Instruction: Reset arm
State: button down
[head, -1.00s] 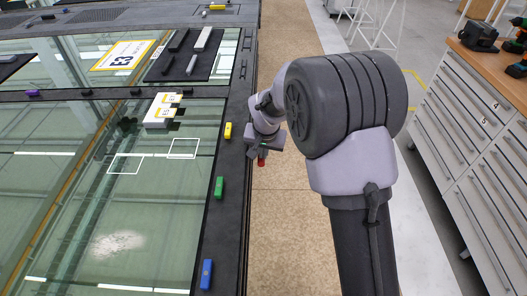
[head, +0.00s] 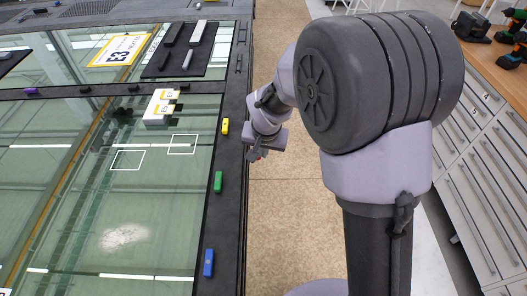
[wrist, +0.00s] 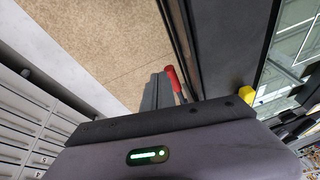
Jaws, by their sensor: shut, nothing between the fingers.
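My arm (head: 385,165) stands folded on the right side of the head view, over the tan floor. My gripper (head: 256,155) hangs low beside the black right edge of the glazed frame (head: 232,180), apart from the glass. It is small and partly hidden by its own wrist in the head view. In the wrist view my gripper (wrist: 165,88) shows grey fingers, shut, with a red part at the side and nothing held. The fingers point over the floor, next to the dark frame edge.
Yellow (head: 225,127), green (head: 218,182) and blue (head: 208,263) blocks sit along the frame's right edge. A white block with yellow labels (head: 160,107) and a black mat (head: 190,65) lie on the glazing. Grey drawer cabinets (head: 480,150) stand at the right. The floor strip between is clear.

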jog(key=s+d+r+m, duration=0.1)
jog(key=s+d+r, duration=0.2)
jog(key=s+r, duration=0.25)
jog(key=s+d+r, duration=0.3)
jog(key=s+r, duration=0.1)
jog(key=r, duration=0.3)
jog(key=s+d+r+t, duration=0.1)
jog(key=s+r, duration=0.2)
jog(key=s, duration=0.5)
jog(key=s+d+r+m+t+y, duration=0.1)
jog(key=s+r, duration=0.2)
jog(key=s, duration=0.5)
jog(key=shift+s+r+y, duration=0.25)
jog(key=shift+r+y, duration=0.05)
